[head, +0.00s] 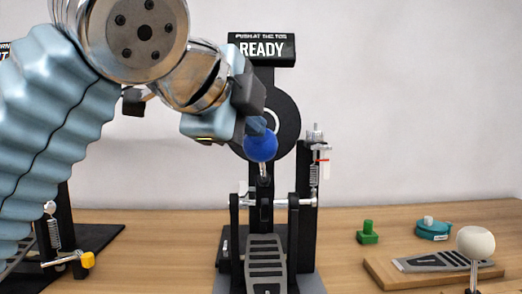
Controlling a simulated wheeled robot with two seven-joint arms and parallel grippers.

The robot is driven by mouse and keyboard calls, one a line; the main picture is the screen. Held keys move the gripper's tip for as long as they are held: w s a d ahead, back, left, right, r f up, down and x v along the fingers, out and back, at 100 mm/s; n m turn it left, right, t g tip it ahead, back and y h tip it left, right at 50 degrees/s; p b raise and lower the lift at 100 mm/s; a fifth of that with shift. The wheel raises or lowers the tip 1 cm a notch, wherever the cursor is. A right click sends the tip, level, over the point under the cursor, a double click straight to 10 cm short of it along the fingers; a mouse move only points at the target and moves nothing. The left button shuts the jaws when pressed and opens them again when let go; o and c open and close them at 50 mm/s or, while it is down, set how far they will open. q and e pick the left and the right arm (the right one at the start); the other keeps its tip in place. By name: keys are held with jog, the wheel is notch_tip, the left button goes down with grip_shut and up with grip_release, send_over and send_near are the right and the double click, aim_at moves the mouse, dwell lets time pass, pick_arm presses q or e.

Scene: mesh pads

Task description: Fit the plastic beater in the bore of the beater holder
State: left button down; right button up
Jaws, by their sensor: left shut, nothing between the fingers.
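A blue ball-headed beater (261,146) stands above the middle pedal, with its short metal stem running down toward the beater holder (264,190) on the pedal's cross shaft. I cannot tell how deep the stem sits in the bore. My left gripper (256,125) is just above the blue head, its fingers shut and empty; whether they touch the head is unclear. A second beater with a white round head (475,243) stands at the right front, its stem cut off by the frame's lower edge. My right gripper is out of view.
The pedal footboard (265,262) lies below the holder, between black posts. A READY sign (262,48) and black disc (287,115) stand behind. At right are a green block (367,233), a teal round item (433,230) and a wooden board (388,277). Another pedal is at left.

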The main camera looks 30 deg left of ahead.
pick_arm(q)
jog(key=shift+w+a+f, duration=0.1)
jog(key=shift+w+f, duration=0.15)
jog(key=shift+f, duration=0.05)
dwell(0.5)
jog(key=shift+r, duration=0.1)
jog(key=s+r, duration=0.1)
jog(key=r, duration=0.1)
jog(key=s+d+r, duration=0.1)
jog(key=s+r, duration=0.1)
jog(key=shift+s+d+r, duration=0.15)
jog(key=shift+s+d, duration=0.05)
dwell(0.5)
